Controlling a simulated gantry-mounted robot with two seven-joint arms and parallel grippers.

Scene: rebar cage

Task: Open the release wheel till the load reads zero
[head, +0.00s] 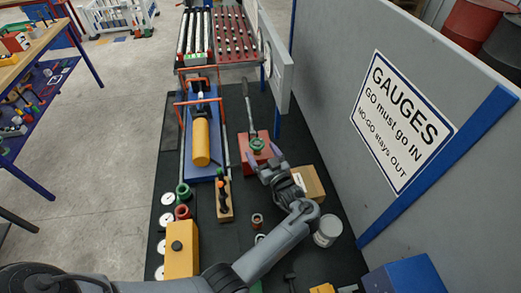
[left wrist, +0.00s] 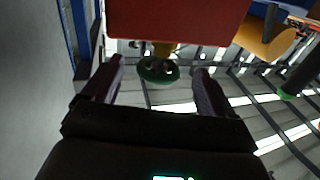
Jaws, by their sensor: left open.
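The green release wheel (head: 257,145) sits on the front of a red pump body (head: 246,150) with a long lever at the back. My left gripper (head: 262,158) is open just in front of the wheel. In the left wrist view the green wheel (left wrist: 158,72) shows ahead between the two spread fingers, below the red body (left wrist: 180,20). No finger appears closed on it. A blue press frame with a yellow cylinder (head: 201,142) lies to the left. I see no readable load figure. My right gripper is not in view.
A cardboard box (head: 308,182) and a white tub (head: 328,230) stand right of my left arm. A grey wall with a gauges sign (head: 404,120) bounds the right side. A wooden tool block (head: 224,198) and a yellow box (head: 181,248) stand left on the black mat.

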